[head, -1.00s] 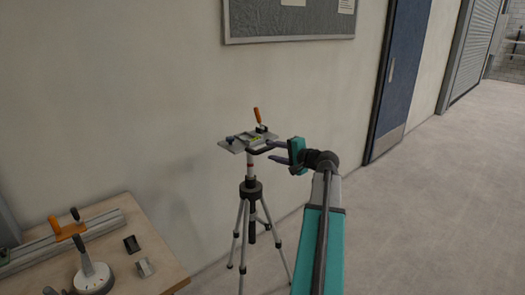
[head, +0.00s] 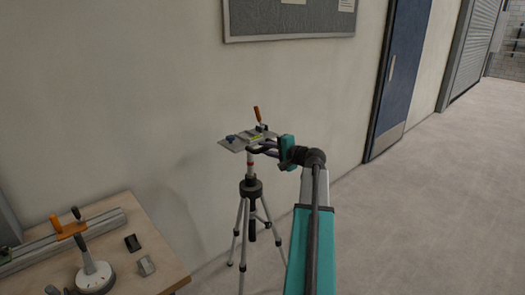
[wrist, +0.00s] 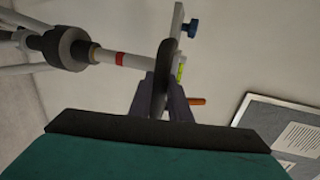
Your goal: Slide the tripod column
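The tripod (head: 250,190) stands on the floor by the wall, with a dark collar and a pale column with a red band. A tilted grey plate (head: 233,144) sits on top, with a green level, a blue knob and an orange handle (head: 257,113). In the wrist view the column (wrist: 130,61) lies sideways, leading to a dark round part (wrist: 162,75) beneath the plate. My gripper (head: 264,147) is at this dark part. In the wrist view its two purple fingers (wrist: 163,92) flank the dark part; whether they press on it cannot be told.
A wooden table (head: 165,262) at lower left holds a rail, a white round base with a lever, and small dark and grey blocks. The wall with a notice board (head: 290,22) is behind the tripod. Open floor (head: 430,200) lies to the right.

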